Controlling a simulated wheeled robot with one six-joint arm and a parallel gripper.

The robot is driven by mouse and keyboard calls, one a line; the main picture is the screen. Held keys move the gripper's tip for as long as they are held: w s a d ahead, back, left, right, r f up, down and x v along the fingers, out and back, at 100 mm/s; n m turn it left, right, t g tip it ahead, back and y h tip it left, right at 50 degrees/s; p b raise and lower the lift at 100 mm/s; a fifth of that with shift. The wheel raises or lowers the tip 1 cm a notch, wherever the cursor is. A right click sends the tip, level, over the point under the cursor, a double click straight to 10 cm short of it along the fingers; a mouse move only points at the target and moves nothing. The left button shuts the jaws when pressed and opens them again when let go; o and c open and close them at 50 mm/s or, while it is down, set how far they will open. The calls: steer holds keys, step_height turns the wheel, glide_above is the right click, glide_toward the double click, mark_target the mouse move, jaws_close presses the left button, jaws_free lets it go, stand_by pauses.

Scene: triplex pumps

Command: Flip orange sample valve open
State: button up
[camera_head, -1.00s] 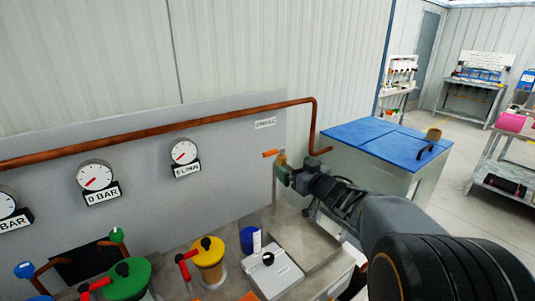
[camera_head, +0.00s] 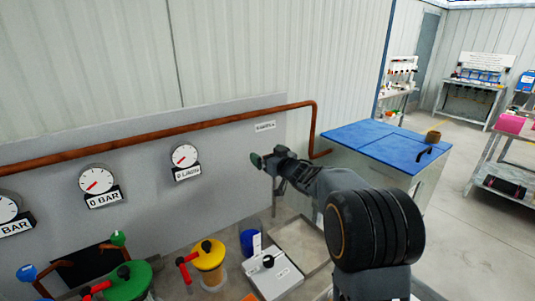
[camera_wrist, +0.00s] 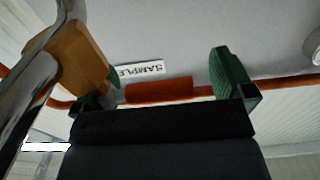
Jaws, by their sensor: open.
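The orange handle (camera_wrist: 158,92) of the sample valve shows in the wrist view, lying crosswise between my gripper's two green fingers. A tan block (camera_wrist: 80,58), seemingly the valve body, stands beside the left finger and partly covers it. Whether a finger touches the handle or block, I cannot tell. My gripper (camera_wrist: 168,84) is open and empty. In the head view my gripper (camera_head: 257,161) is in front of the grey panel, below the SAMPLE label (camera_head: 265,127); the valve is hidden there behind gripper and wrist. The label also shows upside down in the wrist view (camera_wrist: 140,70).
A copper pipe (camera_head: 150,137) runs along the panel and bends down right of the gripper. A blue-lidded cabinet (camera_head: 375,143) stands to the right. A tray (camera_head: 305,240), blue cup (camera_head: 248,242) and yellow-topped pump (camera_head: 209,254) are below.

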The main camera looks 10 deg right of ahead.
steer(key=shift+w+a, duration=0.15)
steer(key=shift+w, duration=0.1)
steer(key=c, duration=1.3)
steer(key=shift+o, duration=0.2)
steer(key=n+g+y+p, duration=0.1)
steer(key=p, duration=0.1)
steer(key=s+n+y+p, duration=0.1)
steer(key=y+p, duration=0.1)
steer(key=n+g+y+p, duration=0.1)
steer(key=p, duration=0.1)
steer(key=shift+s+d+r+g+y, duration=0.2)
steer(key=shift+d+r+g+y, duration=0.05)
steer(key=shift+r+g+y, duration=0.05)
steer(key=shift+s+f+n+g+y+p, duration=0.3)
steer(key=shift+n+g+y+p, duration=0.15)
steer(key=shift+n+g+y, duration=0.25)
steer(key=o, duration=1.3)
steer(key=shift+c, duration=0.2)
